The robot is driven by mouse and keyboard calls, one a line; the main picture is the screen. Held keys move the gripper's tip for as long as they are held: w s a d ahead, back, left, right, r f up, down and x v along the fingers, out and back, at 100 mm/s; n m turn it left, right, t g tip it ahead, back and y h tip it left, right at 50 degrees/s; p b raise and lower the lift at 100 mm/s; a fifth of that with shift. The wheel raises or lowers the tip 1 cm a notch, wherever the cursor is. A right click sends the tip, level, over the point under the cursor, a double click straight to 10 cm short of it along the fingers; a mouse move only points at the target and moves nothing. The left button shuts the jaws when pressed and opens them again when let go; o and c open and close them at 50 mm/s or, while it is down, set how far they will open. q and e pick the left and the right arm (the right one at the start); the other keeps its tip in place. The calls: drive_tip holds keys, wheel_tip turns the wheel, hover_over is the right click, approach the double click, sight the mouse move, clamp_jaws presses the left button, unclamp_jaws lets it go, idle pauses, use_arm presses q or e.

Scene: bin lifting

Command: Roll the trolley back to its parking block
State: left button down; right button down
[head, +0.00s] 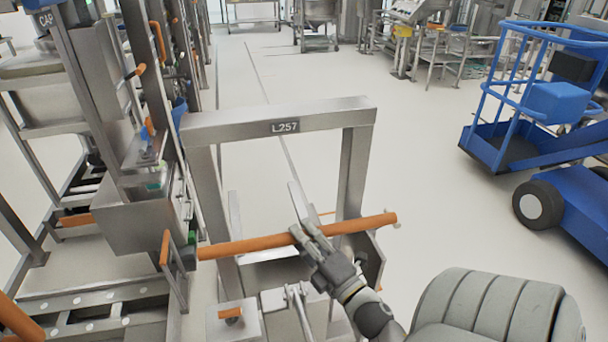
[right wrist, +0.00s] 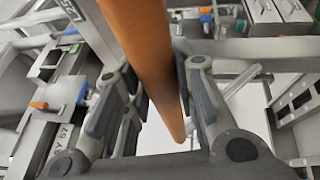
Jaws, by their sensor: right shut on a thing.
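The trolley (head: 278,122) is a grey steel frame with a plate marked L257 on its top beam. It stands upright on the pale floor in the head view. An orange handle bar (head: 258,244) runs across its near side. My right gripper (head: 308,234) is shut on this bar, right of its middle. In the right wrist view the orange bar (right wrist: 143,40) passes between the two fingers of the gripper (right wrist: 155,80). My left gripper is not in view. I cannot make out the parking block for certain.
Steel machinery (head: 140,215) with orange handles stands close on the left of the trolley. A blue wheeled lift (head: 560,200) stands at the right. More steel equipment (head: 435,50) is at the back. The floor (head: 430,150) between trolley and lift is clear.

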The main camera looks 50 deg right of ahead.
drive_tip(key=c, duration=1.2)
unclamp_jaws()
drive_tip(key=shift+a, duration=0.1)
drive_tip(key=shift+o, duration=0.2)
drive_tip(key=v, duration=0.7)
drive_tip(key=shift+s, duration=0.25)
